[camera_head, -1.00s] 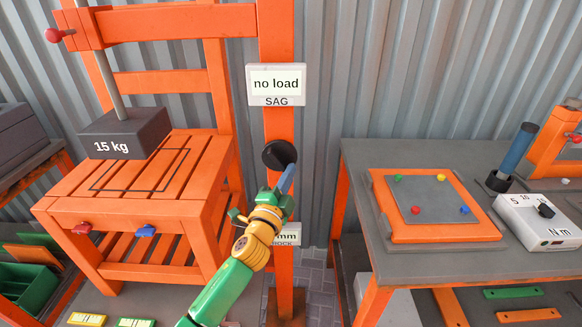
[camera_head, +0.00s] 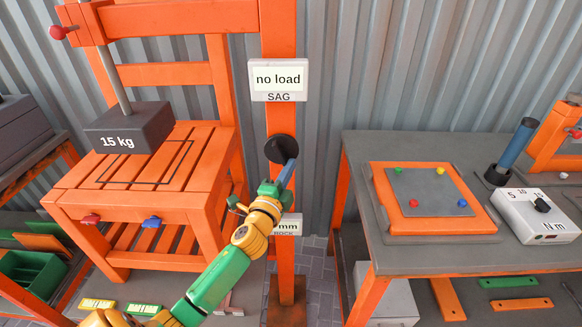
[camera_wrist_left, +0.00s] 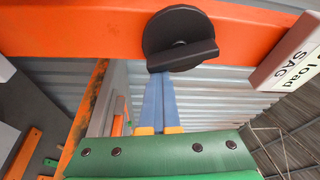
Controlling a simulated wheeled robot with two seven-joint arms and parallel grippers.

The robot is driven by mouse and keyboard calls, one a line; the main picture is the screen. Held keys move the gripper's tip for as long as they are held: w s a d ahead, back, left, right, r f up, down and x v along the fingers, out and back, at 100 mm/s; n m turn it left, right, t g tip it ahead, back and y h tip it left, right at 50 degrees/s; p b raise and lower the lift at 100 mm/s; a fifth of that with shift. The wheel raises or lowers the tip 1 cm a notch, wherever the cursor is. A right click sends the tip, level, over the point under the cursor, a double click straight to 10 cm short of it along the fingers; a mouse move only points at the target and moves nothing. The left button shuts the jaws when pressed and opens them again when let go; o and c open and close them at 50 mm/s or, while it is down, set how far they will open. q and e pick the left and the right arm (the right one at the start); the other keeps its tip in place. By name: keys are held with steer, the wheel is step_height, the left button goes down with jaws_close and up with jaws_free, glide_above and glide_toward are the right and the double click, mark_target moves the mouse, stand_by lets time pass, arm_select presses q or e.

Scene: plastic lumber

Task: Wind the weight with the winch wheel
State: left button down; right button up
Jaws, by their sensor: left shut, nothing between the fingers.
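The black winch wheel (camera_head: 281,149) is mounted on the orange post, below the "no load" SAG display (camera_head: 278,80). In the left wrist view the wheel (camera_wrist_left: 177,33) is a dark disc with a raised bar across it. My left gripper (camera_head: 289,170) is shut and empty, its blue fingers just below the wheel; the wrist view shows the fingertips (camera_wrist_left: 158,78) close under the bar, and I cannot tell whether they touch. The grey 15 kg weight (camera_head: 128,128) hangs on a rod over the orange slatted bench (camera_head: 150,200). My right gripper is not in view.
A second display (camera_head: 290,226) is partly hidden behind my left gripper. On the right, a grey table (camera_head: 420,257) holds an orange framed plate (camera_head: 430,200), a torque box (camera_head: 537,215) and a blue-handled tool (camera_head: 515,148). A red knob (camera_head: 58,32) is at top left.

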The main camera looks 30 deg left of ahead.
arm_select(q)
steer(key=shift+s+a+f+m+g+p, duration=0.1)
steer(key=shift+a+m+g+p, duration=0.25)
steer(key=shift+m+p, duration=0.65)
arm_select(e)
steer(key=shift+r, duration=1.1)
arm_select(q)
steer(key=shift+m+g+p, duration=0.25)
steer(key=shift+m+p, duration=0.25)
steer(key=shift+p, duration=0.25)
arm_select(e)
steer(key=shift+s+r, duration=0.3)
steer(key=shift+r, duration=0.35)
arm_select(q)
steer(key=shift+s+a+f+m+p, duration=0.1)
steer(key=shift+a+m+p, duration=0.15)
steer(key=shift+m+p, duration=0.4)
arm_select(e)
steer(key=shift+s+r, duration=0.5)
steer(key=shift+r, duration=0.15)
